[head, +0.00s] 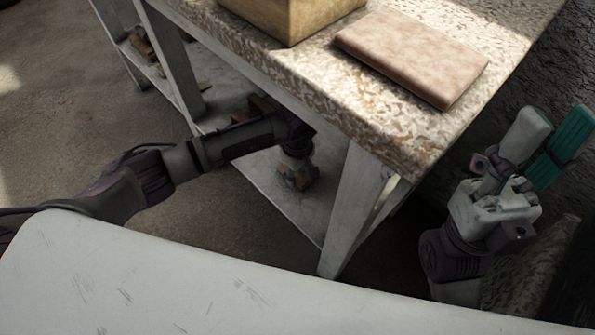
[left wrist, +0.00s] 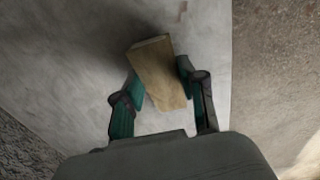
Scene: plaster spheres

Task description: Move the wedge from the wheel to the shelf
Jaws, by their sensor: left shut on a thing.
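The wedge (left wrist: 160,75) is a tan wooden block between the teal-padded fingers of my left gripper in the left wrist view. My left gripper (head: 296,174) is shut on it and reaches under the tabletop, just over the pale lower shelf (head: 262,190). In the head view only a small brown part of the wedge (head: 302,181) shows. I cannot tell whether it touches the shelf. My right gripper (head: 553,125) is open and empty, right of the table. I cannot make out a wheel.
The speckled tabletop (head: 365,125) holds a tan block (head: 290,18) and a pinkish slab (head: 412,55). A pale table leg (head: 352,205) stands right of my left gripper. Wooden scraps lie further back on the shelf. A white surface (head: 180,275) fills the foreground.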

